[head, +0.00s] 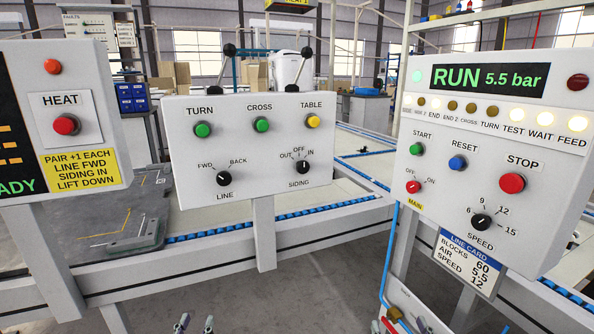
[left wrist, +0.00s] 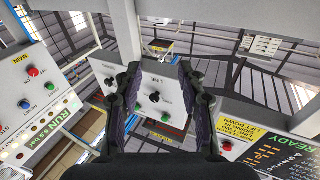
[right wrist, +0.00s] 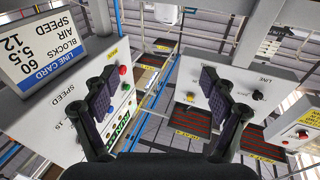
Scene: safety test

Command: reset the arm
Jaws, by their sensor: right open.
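My left gripper (head: 195,324) shows only as fingertips at the bottom edge of the head view, low in front of the panels. In the left wrist view (left wrist: 160,75) its fingers stand apart with nothing between them. My right gripper (right wrist: 158,80) is open wide and empty in the right wrist view. In the head view its fingertips are hard to make out at the bottom edge. A blue RESET button (head: 457,163) is on the right control panel (head: 545,200), between the green START button (head: 415,150) and red STOP button (head: 512,183). Neither gripper touches a panel.
The middle panel (head: 183,170) carries TURN, CROSS and TABLE buttons and two knobs. The left panel (head: 20,90) has a red HEAT button (head: 67,125). A line card (head: 465,262) hangs below the right panel. A conveyor (head: 240,230) runs behind.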

